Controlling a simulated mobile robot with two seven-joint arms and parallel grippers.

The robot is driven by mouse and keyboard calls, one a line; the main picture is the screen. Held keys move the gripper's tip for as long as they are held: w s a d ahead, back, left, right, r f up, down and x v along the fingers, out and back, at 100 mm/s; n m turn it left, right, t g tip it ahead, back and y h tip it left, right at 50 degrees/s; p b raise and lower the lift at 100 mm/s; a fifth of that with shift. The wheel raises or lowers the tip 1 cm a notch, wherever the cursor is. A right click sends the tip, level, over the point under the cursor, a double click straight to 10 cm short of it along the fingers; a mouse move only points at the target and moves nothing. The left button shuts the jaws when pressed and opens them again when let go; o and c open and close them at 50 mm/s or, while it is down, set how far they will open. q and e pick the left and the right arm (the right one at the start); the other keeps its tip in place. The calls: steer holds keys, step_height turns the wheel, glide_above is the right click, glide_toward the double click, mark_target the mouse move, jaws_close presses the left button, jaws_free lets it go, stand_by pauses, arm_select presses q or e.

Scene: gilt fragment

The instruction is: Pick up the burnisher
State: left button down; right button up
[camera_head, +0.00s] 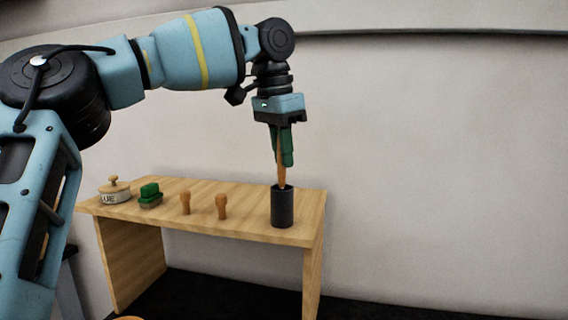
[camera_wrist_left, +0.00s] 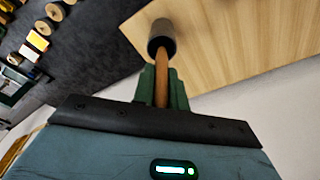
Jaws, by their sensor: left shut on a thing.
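The burnisher (camera_head: 281,172) is a slim tool with an orange-brown wooden handle. It stands upright, its lower end at the mouth of a dark cylindrical holder (camera_head: 282,207) near the table's right end. My left gripper (camera_head: 283,160), with green fingers, points down above the holder and is shut on the burnisher. In the left wrist view the brown handle (camera_wrist_left: 162,85) runs between the green fingers toward the dark holder (camera_wrist_left: 161,40). How deep its lower end sits in the holder is hidden. My right gripper is in neither view.
The wooden table (camera_head: 250,198) also bears a pale lidded jar (camera_head: 115,193), a green brush-like block (camera_head: 150,196) and two brown wooden-handled pieces (camera_head: 185,203) (camera_head: 222,206). A plain wall stands behind. In the left wrist view, several small objects lie at the upper left.

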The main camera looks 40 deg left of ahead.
arm_select(q)
steer(key=shift+r, duration=3.9)
